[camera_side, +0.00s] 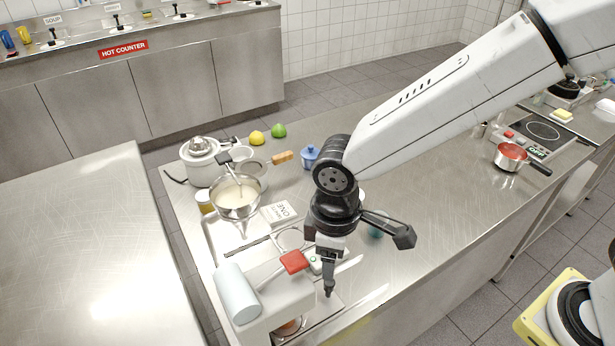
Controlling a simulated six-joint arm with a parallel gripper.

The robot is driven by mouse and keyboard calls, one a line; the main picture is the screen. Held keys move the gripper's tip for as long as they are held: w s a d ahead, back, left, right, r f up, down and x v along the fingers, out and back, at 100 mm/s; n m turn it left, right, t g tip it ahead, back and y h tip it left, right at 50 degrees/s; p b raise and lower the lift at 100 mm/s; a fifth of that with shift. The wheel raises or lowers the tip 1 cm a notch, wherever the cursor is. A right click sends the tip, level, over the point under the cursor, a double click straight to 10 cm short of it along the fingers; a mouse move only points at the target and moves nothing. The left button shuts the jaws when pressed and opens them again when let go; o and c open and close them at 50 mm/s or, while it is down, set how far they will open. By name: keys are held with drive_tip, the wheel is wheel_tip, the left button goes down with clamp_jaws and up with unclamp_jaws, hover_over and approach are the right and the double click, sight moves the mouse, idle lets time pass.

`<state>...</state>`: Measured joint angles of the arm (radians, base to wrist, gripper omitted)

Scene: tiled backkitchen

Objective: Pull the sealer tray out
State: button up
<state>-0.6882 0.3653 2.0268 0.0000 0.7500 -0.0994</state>
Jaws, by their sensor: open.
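The sealer (262,300) stands at the front of the steel counter, with a pale film roll (237,293) on top and a red-ended lever (294,262). Its tray is mostly hidden under the sealer body; an orange-brown round thing (288,327) shows low at its front, and I cannot tell where the tray's edge or handle is. I cannot tell whether the lower fingertip touches anything.
Behind the sealer are a bowl of pale batter (236,197), a white card (279,212), a juicer (201,160), a lemon (257,138) and a lime (279,131). A red pot (510,157) stands near the hob (541,131) at right. The counter's middle right is clear.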

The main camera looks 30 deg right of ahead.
drive_tip(key=shift+f, duration=0.1)
drive_tip(key=shift+f, duration=3.8)
drive_tip(key=shift+c, duration=0.3)
clamp_jaws()
